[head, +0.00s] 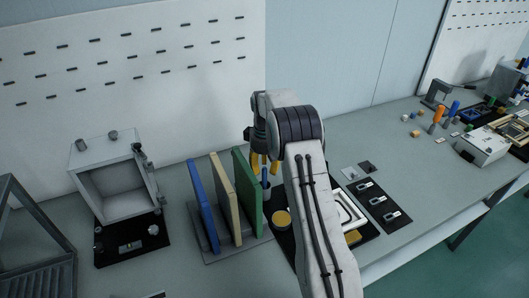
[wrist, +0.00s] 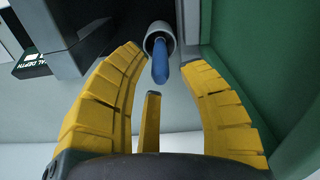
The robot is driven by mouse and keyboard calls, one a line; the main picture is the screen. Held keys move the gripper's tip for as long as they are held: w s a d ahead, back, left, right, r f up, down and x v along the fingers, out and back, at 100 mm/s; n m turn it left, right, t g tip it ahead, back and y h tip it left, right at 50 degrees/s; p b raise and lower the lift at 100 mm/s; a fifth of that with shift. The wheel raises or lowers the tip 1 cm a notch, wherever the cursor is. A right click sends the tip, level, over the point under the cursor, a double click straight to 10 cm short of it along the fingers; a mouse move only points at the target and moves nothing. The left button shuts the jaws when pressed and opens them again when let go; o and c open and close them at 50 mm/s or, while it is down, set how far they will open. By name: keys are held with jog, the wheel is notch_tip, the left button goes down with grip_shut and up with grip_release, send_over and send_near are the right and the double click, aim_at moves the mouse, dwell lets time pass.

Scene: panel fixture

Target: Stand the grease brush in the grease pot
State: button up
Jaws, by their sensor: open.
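A blue handle, seemingly the grease brush (head: 265,177), stands in a small grey cup (head: 266,189) beside the green panel. In the wrist view the blue handle (wrist: 160,67) rises from the grey cup (wrist: 158,37) towards me. A round pot with a yellow top (head: 281,218) stands just in front of the cup; I cannot tell which of the two is the grease pot. My gripper (head: 264,162) is above the cup, its yellow fingers open on both sides of the handle, with visible gaps. The brush's lower end is hidden in the cup.
Blue, tan and green upright panels (head: 223,196) stand close on the left of the cup. A dark mat with a white frame (head: 350,211) lies right of my arm. An open grey box (head: 112,184) stands further left.

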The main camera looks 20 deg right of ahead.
notch_tip(320, 180, up, 8)
jog(key=shift+f, duration=0.1)
jog(key=s+a+r+t, duration=0.1)
jog(key=s+a+r, duration=0.3)
jog(key=s+r, duration=0.35)
jog(key=s+a+r+t, duration=0.1)
jog(key=s+a+r, duration=0.3)
jog(key=s+r, duration=0.3)
jog(key=s+a+f+t, duration=0.1)
jog(key=s+a+f, duration=0.1)
jog(key=s, duration=0.8)
jog(key=s+a+f+m+t, duration=0.1)
jog(key=s+a+f, duration=0.1)
jog(key=s, duration=0.8)
jog(key=shift+s+f, duration=0.35)
jog(key=shift+f, duration=0.4)
jog(key=shift+d+m, duration=0.2)
jog(key=shift+m, duration=0.1)
